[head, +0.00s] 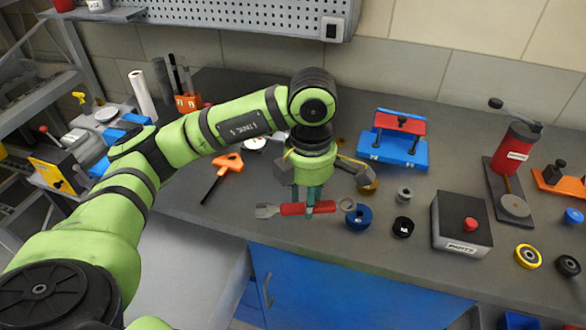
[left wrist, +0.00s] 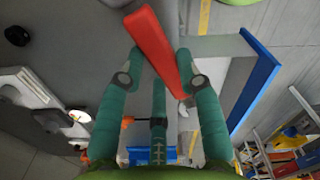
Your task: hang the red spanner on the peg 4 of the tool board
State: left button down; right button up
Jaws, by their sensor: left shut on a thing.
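The red spanner (head: 292,209) is held about level over the front part of the grey bench. Its open jaw end points left and its ring end points right. My left gripper (head: 312,200) points down and is shut on the middle of the red handle. In the left wrist view, the red handle (left wrist: 153,42) runs between the green fingers (left wrist: 163,85). A perforated grey board (head: 240,12) is on the wall at the top of the head view, cut off by the frame. I cannot make out numbered pegs. My right gripper is not in view.
The bench (head: 240,215) carries an orange-handled tool (head: 228,162), a blue and red fixture (head: 395,148), a blue ring (head: 358,217), a grey box with a red button (head: 462,224), and a red press (head: 515,150). Blue cabinet doors (head: 330,290) are below the front edge.

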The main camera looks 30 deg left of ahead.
pick_arm(q)
jog(key=n, duration=0.3)
jog(key=shift+w+a+r, duration=0.15)
jog(key=shift+w+r, duration=0.05)
jog(key=n, duration=0.7)
jog(key=w+a+r+n, duration=0.1)
jog(key=n, duration=0.2)
jog(key=shift+n, duration=0.3)
jog(key=p, duration=0.3)
send_over(280, 194)
notch_tip(280, 194, down, 7)
notch_tip(280, 194, down, 3)
jog(key=shift+r+p, duration=0.1)
jog(key=shift+p, duration=0.6)
jog(key=shift+f, duration=0.35)
